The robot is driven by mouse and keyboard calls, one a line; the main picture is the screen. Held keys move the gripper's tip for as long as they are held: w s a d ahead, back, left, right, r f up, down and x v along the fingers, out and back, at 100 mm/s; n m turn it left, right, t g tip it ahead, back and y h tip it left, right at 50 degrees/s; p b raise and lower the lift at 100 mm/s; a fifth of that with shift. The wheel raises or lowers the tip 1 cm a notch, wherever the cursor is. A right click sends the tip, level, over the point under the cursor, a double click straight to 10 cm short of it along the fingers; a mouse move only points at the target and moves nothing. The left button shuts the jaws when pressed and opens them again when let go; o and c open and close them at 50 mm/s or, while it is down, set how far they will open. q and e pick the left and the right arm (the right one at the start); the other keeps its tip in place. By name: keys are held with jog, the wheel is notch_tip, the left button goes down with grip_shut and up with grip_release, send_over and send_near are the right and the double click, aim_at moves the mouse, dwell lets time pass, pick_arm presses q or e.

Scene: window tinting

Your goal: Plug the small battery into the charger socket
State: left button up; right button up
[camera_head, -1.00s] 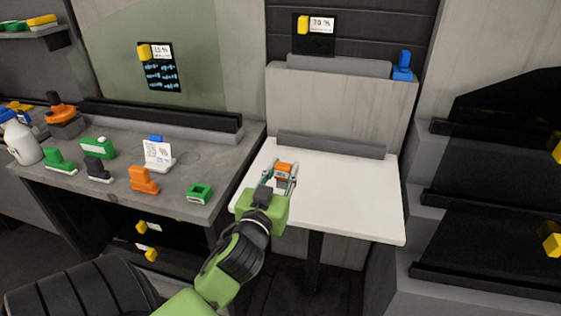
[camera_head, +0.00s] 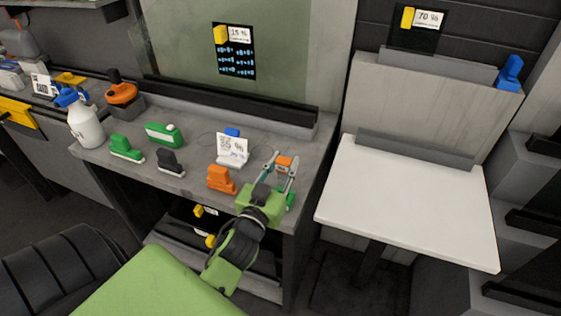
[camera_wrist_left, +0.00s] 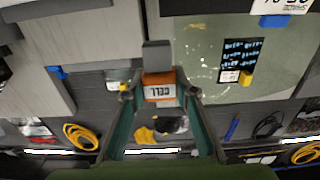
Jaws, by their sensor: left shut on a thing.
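My left gripper (camera_head: 277,178) is shut on a small orange-and-grey block, which I take to be the small battery (camera_head: 284,161). It is held above the right end of the grey workbench. In the left wrist view the battery (camera_wrist_left: 159,88) sits between the fingertips, with an orange body, a white label and a grey end. A green piece (camera_head: 290,200) on the bench is mostly hidden behind my gripper; I cannot tell whether it is the charger. No socket can be made out clearly. My right gripper is not in view.
The grey workbench (camera_head: 200,199) also holds an orange block (camera_head: 221,180), a white QR-code stand (camera_head: 232,151), a dark block (camera_head: 171,162), green blocks (camera_head: 126,148) and a white spray bottle (camera_head: 85,127). The white table (camera_head: 410,200) to the right is bare.

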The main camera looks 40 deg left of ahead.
aim_at(283, 179)
pick_arm(q)
jog(key=shift+a, duration=0.15)
notch_tip(283, 179, down, 5)
jog(key=b, duration=0.3)
jog(key=shift+r, duration=0.2)
jog(key=shift+f+b, duration=0.3)
jog(key=shift+b, duration=0.1)
jog(key=shift+f, duration=0.3)
jog(key=shift+p, duration=0.4)
dwell(1.2)
jog(key=shift+f+b, duration=0.5)
jog(key=shift+f, duration=0.15)
